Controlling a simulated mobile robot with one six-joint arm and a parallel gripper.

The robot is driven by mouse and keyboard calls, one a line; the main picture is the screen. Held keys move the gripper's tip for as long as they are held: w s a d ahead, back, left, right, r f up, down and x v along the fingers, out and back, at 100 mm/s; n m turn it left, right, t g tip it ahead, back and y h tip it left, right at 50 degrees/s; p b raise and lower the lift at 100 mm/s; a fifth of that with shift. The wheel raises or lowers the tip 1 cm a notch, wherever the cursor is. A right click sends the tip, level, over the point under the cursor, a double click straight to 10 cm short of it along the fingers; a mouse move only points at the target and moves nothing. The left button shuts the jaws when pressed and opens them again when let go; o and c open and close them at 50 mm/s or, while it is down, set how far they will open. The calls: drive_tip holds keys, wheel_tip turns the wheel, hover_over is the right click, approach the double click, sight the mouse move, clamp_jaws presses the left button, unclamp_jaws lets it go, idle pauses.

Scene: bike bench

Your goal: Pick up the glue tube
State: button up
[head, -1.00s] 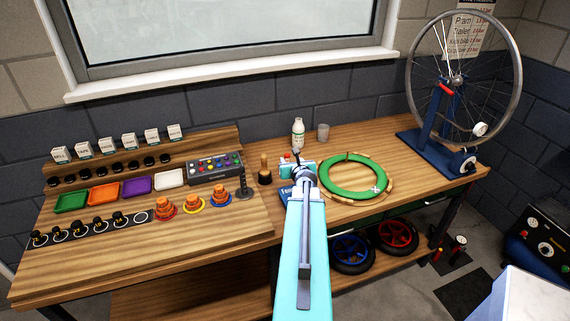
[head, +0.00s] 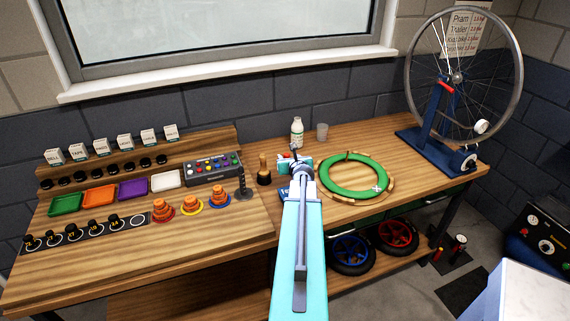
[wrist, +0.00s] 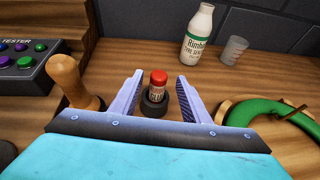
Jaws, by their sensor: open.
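The glue tube (wrist: 158,88) is small, with a red cap and a pale printed label. It stands upright in a black round holder (wrist: 154,103) on the wooden bench, as the wrist view shows. My gripper (wrist: 157,86) is open, with one finger on each side of the tube and a visible gap to each. Its body hides the bench directly below. In the head view my gripper (head: 294,158) is over the middle of the bench, and my arm largely hides the tube there.
A wooden-handled tool (wrist: 75,82) stands close left of the left finger. A green tyre ring (wrist: 262,108) lies close on the right. A white bottle (wrist: 197,35) and a grey cup (wrist: 234,50) stand behind. The bench between the tube and bottle is clear.

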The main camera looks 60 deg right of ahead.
drive_tip(key=shift+b+x, duration=0.3)
drive_tip(key=shift+x, duration=0.85)
drive_tip(key=shift+w+a, duration=0.1)
clamp_jaws()
